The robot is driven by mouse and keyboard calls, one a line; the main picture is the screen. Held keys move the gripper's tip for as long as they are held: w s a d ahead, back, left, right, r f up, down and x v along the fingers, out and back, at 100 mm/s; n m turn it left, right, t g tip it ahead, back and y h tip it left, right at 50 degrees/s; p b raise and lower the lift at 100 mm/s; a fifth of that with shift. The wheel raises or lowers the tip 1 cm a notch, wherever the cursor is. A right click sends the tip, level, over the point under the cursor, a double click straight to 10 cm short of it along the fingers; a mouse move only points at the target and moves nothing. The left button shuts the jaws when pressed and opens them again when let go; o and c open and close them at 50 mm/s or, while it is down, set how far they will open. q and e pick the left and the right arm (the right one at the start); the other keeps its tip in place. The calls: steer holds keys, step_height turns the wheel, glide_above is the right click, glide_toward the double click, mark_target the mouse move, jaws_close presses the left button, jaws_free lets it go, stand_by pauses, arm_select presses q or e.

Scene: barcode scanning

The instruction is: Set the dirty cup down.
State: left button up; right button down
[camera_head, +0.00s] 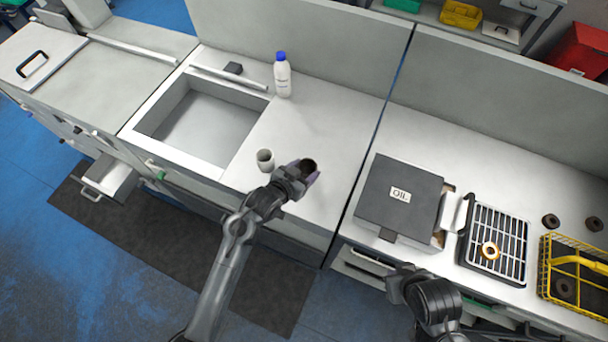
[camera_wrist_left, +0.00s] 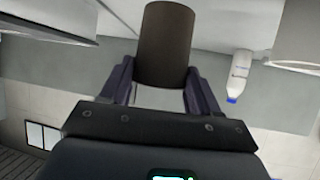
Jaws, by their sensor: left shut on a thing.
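My left gripper (camera_head: 307,172) is shut on a dark brown cup (camera_head: 309,164), over the counter right of the sink. In the left wrist view the cup (camera_wrist_left: 165,45) sits between the two fingers (camera_wrist_left: 160,88). I cannot tell whether its base touches the counter.
An empty sink (camera_head: 205,122) is to the left. A white bottle with a blue cap (camera_head: 282,76) stands behind, also in the left wrist view (camera_wrist_left: 239,75). A dark OIL box (camera_head: 398,195), a grill rack (camera_head: 495,240) and a yellow basket (camera_head: 575,275) occupy the right counter. Counter between bottle and gripper is clear.

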mark_target(304, 176)
arm_select(q)
steer(key=shift+w+f, duration=0.2)
steer(key=shift+w, duration=0.15)
steer(key=shift+f, duration=2)
steer(key=shift+f, duration=0.1)
steer(key=o, duration=1.1)
